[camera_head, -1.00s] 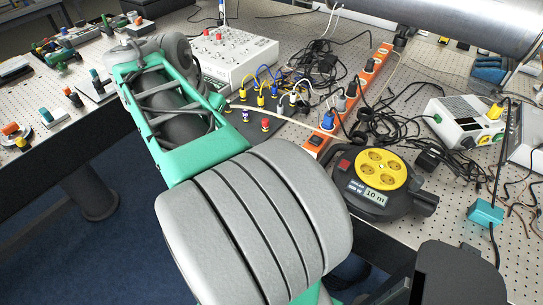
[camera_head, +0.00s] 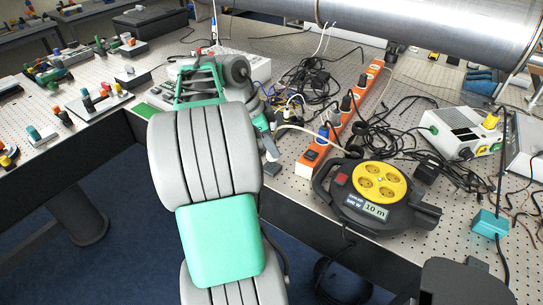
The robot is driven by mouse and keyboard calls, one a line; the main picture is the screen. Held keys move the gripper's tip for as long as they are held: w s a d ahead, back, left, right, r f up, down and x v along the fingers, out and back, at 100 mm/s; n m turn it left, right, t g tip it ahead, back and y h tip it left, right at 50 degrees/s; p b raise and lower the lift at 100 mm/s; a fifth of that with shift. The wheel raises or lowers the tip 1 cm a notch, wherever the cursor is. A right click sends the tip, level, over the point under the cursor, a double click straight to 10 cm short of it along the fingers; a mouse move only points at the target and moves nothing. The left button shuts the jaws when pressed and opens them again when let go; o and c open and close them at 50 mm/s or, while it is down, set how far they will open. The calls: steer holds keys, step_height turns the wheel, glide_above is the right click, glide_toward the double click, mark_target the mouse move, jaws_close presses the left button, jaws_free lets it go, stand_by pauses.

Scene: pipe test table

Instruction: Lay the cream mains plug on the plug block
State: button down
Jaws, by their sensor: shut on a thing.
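My gripper (camera_head: 269,149) is low over the pegboard table, left of the orange power strip, mostly hidden behind my own arm. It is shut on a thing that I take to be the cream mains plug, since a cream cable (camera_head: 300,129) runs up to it. The plug itself is too small and covered to make out. The dark board with upright plugs (camera_head: 290,103), which may be the plug block, is largely hidden behind my arm. A small dark grey patch (camera_head: 272,170) below the gripper may be its front corner.
An orange power strip (camera_head: 309,161) stands just right of the gripper, with black cables beyond. A black cable reel (camera_head: 338,191) with a yellow face sits at the table's front edge. A large metal pipe (camera_head: 430,27) crosses above the back. A white box (camera_head: 262,72) is behind my arm.

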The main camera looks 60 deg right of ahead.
steer(key=f, duration=0.1)
steer(key=d+f, duration=0.1)
steer(key=f, duration=0.3)
steer(key=shift+w+d, duration=0.4)
steer(key=shift+f, duration=0.3)
steer(key=c, duration=1.1)
jaws_free()
steer(key=shift+c, duration=0.2)
